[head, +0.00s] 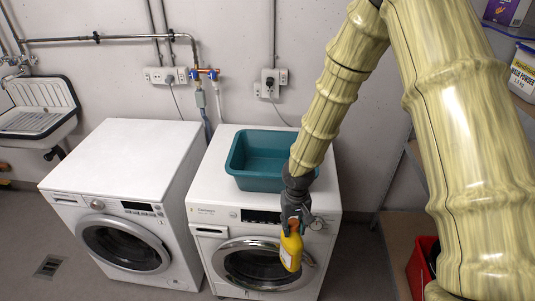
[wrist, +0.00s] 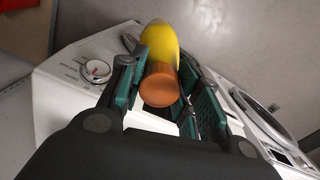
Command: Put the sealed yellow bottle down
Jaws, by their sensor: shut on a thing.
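The yellow bottle (head: 291,251) with an orange-brown cap hangs in front of the right washing machine in the head view, a pale label on its side. In the wrist view the bottle (wrist: 160,42) points away from me, its cap (wrist: 160,85) between the fingers. My gripper (head: 294,222) is shut on the bottle near its cap end. The wrist view shows my gripper (wrist: 163,93) with one finger on each side of it. The bottle appears held in the air, slightly tilted.
A teal tub (head: 237,166) stands on the right washing machine (head: 205,190), leaving a white strip of top around it. The left washing machine (head: 135,150) has a clear top. A sink (head: 40,108) is at far left, a red crate (head: 421,262) at lower right.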

